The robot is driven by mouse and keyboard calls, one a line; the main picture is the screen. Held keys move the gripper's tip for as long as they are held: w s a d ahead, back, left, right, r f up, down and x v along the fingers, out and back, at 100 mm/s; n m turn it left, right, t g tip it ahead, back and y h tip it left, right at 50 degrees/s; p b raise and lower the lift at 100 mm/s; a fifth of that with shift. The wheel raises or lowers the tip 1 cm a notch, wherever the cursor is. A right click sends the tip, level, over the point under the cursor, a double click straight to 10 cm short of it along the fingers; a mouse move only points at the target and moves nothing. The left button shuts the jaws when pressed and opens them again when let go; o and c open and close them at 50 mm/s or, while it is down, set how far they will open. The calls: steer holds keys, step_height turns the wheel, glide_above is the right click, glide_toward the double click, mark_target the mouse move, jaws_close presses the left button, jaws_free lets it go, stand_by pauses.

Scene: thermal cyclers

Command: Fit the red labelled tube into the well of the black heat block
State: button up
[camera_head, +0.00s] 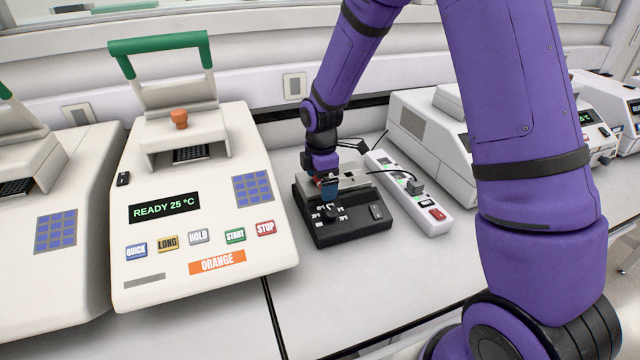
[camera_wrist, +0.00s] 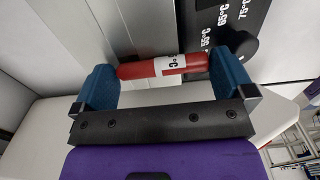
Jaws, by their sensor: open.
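The red tube (camera_wrist: 138,70) with a white label lies crosswise between my gripper's two blue fingers in the wrist view. Its ends are close to both fingers; I cannot tell whether they touch. My gripper (camera_wrist: 165,78) is open around it. In the head view my gripper (camera_head: 328,188) is low over the black heat block (camera_head: 352,232), behind its dial. The tube is not clearly visible there. The block's dial (camera_wrist: 238,44) and temperature marks show at the upper right of the wrist view. I cannot make out the well or whether the tube sits in it.
A white power strip (camera_head: 432,222) with a red switch stands just right of the block. A large white cycler labelled ORANGE (camera_head: 190,235) stands to its left, with its green-handled lid raised. More cyclers stand at both sides. The bench in front is clear.

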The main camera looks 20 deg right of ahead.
steer(key=c, duration=0.6)
steer(key=shift+c, duration=0.2)
steer(key=shift+r, duration=0.85)
steer(key=shift+s+r, duration=0.2)
steer(key=shift+r, duration=0.8)
steer(key=s+r, duration=0.1)
steer(key=s, duration=1.4)
steer(key=shift+s, duration=0.3)
